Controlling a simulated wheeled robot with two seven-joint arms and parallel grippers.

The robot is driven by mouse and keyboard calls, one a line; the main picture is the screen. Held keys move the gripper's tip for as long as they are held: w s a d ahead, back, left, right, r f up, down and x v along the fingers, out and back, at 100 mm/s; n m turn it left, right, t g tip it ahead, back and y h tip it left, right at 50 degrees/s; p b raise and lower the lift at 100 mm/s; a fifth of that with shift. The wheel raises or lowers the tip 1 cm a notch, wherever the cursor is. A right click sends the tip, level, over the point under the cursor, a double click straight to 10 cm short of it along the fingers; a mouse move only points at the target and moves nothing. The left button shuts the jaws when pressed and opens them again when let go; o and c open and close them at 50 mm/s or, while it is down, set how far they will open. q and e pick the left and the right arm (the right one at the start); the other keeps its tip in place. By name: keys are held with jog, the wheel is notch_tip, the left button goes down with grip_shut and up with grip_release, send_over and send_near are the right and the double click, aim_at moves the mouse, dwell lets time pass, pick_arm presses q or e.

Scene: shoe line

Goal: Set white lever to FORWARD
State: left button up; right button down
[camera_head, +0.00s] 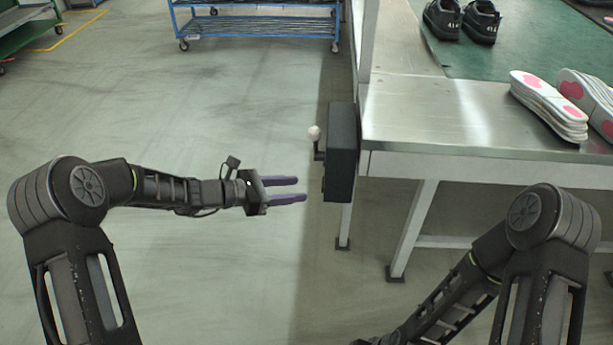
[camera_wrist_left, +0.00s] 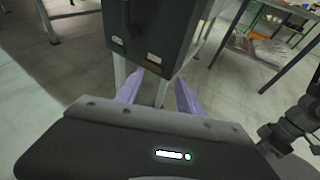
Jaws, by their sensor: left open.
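The white lever knob (camera_head: 314,132) stands on a short dark stem at the left side of a black control box (camera_head: 342,150), which is fixed to the near left end of the metal table. In the left wrist view the box (camera_wrist_left: 158,35) fills the top middle, with small labels on its lower face. My left gripper (camera_head: 306,189) is open and empty, its purple fingers pointing right at the box, lower than the knob and apart from both. The fingers also show in the left wrist view (camera_wrist_left: 158,88). My right arm shows at lower right; its gripper is out of view.
A blue rack (camera_head: 255,28) is at the back. Open floor lies left of the box.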

pick_arm(q)
jog(key=w+a+r+n+t+h+b, duration=0.2)
jog(key=w+a+r+t, duration=0.1)
jog(key=w+r, duration=0.2)
notch_tip(320, 180, up, 2)
jog(key=shift+a+r, duration=0.1)
jog(key=shift+a, duration=0.15)
pick_arm(e)
notch_tip(320, 180, down, 4)
jog(key=shift+w+d+f, duration=0.1)
jog(key=shift+w+d, duration=0.05)
pick_arm(q)
jog(key=shift+d, duration=0.15)
jog(key=b+x, duration=0.2)
jog(key=x, duration=0.5)
jog(key=shift+w+d, duration=0.2)
jog(key=shift+w, duration=0.05)
pick_arm(e)
jog(key=shift+w+f, duration=0.2)
jog(key=shift+f, duration=0.9)
